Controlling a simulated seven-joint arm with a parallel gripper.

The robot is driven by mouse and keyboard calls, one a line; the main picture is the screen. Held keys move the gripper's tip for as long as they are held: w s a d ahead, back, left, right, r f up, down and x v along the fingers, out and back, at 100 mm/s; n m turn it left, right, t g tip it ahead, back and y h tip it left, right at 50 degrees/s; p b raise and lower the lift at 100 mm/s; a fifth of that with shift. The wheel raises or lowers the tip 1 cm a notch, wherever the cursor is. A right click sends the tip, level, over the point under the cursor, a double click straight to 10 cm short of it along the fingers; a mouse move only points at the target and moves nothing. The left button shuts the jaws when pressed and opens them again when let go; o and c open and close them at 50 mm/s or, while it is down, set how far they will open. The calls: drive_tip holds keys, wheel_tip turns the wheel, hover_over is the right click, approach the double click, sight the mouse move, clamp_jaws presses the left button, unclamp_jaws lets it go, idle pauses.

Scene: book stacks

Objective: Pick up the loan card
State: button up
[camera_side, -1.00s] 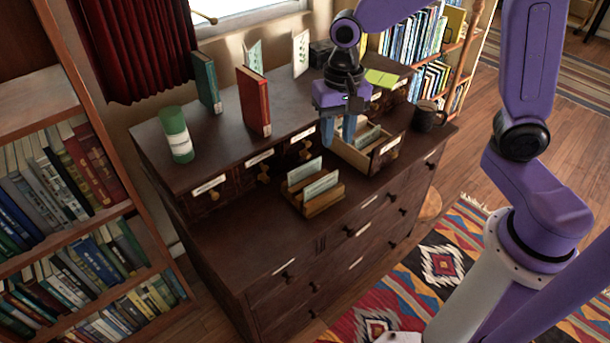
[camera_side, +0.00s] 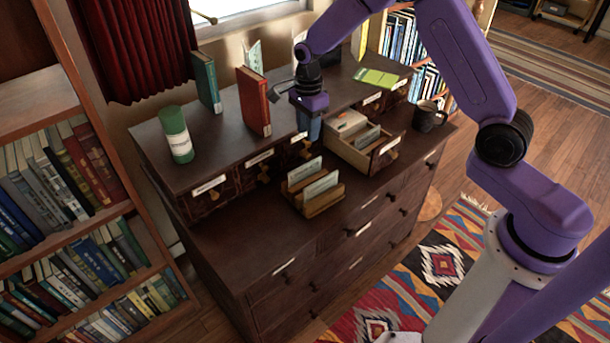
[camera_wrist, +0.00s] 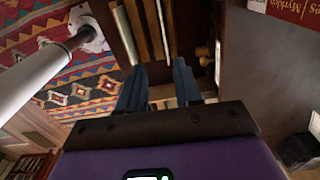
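Two pale green cards stand in a small wooden rack (camera_side: 317,204) on the cabinet's lower ledge. More cards (camera_side: 366,137) stand in the pulled-out card drawer (camera_side: 349,154). I cannot tell which is the loan card. My gripper (camera_side: 308,132) is pointing down just left of the drawer and behind the rack, above the ledge. In the wrist view its two blue fingers (camera_wrist: 159,84) are apart with nothing seen between them. Wooden slats and pale card edges (camera_wrist: 154,30) show beyond the fingertips.
A red book (camera_side: 254,101) stands left of my gripper, with a green book (camera_side: 206,82) and a green-and-white cylinder (camera_side: 176,135) farther left. A dark mug (camera_side: 428,117) stands right of the drawer. The lower ledge's left part (camera_side: 240,236) is clear.

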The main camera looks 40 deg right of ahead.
hover_over(305, 165)
drive_tip(key=f, duration=0.8)
drive_tip(key=shift+s+d, duration=0.2)
drive_tip(key=shift+s, duration=0.1)
drive_tip(key=shift+w+a+f, duration=0.1)
drive_tip(key=shift+w+f, duration=0.1)
drive_tip(key=shift+f, duration=1.2)
drive_tip(key=shift+w+f, duration=0.2)
drive_tip(key=shift+f, duration=1.2)
clamp_jaws()
